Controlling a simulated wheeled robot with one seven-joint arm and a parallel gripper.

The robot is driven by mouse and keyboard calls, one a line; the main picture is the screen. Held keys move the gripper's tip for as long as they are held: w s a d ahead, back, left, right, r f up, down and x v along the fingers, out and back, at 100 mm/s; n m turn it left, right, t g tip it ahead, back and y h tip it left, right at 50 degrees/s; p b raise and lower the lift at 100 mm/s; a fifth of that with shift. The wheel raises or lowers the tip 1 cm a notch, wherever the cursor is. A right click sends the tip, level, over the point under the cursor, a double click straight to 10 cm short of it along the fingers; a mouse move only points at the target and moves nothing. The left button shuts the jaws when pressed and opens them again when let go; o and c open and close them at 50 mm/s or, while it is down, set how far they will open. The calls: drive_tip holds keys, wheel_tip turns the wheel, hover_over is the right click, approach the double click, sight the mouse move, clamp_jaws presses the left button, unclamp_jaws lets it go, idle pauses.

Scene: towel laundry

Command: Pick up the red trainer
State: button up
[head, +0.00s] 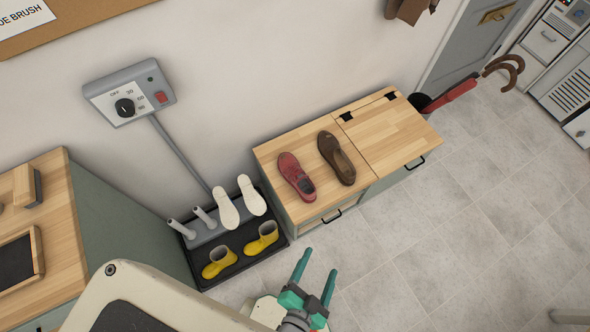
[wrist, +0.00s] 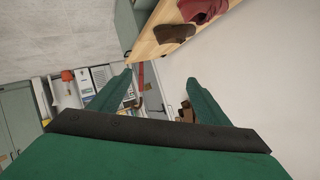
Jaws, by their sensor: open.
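The red trainer (head: 296,177) lies on the wooden top of a low bench, to the left of a brown shoe (head: 336,158). In the wrist view the red trainer (wrist: 200,10) shows at the top edge, partly cut off, with the brown shoe (wrist: 175,33) beside it. My gripper (head: 319,268) is open and empty, with its teal fingers apart. In the head view it is in front of the bench, below and apart from the trainer. In the wrist view its fingers (wrist: 158,92) frame only the background.
The bench (head: 392,135) has a hinged lid on its right half. Left of it a black tray (head: 268,255) holds yellow boots (head: 219,262) and a rack with white soles (head: 226,207). A wooden-topped cabinet (head: 60,215) stands far left. Floor (head: 450,240) at the right is clear.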

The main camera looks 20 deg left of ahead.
drive_tip(key=w+a+f+m+g+y, duration=0.1)
drive_tip(key=w+f+m, duration=0.15)
drive_tip(key=f, duration=0.45)
drive_tip(key=w+a+f+m+g+y, duration=0.1)
drive_tip(key=w+f+m, duration=0.1)
drive_tip(key=f+m, duration=0.3)
drive_tip(key=m+g+y, duration=0.4)
drive_tip(key=m+y, duration=0.5)
drive_tip(key=m, duration=0.2)
approach(300, 177)
drive_tip(key=f, duration=0.3)
drive_tip(key=shift+s+d+f, duration=0.35)
drive_tip(key=shift+d, duration=0.05)
drive_tip(key=shift+w+a+r+m+y, duration=0.25)
drive_tip(key=shift+w+y, duration=0.05)
drive_tip(key=shift+w, duration=0.2)
drive_tip(key=shift+t, duration=0.3)
drive_tip(key=x, duration=1)
drive_tip(key=shift+w+a+r, duration=0.15)
drive_tip(key=shift+a, duration=0.15)
drive_tip(key=c, duration=1.2)
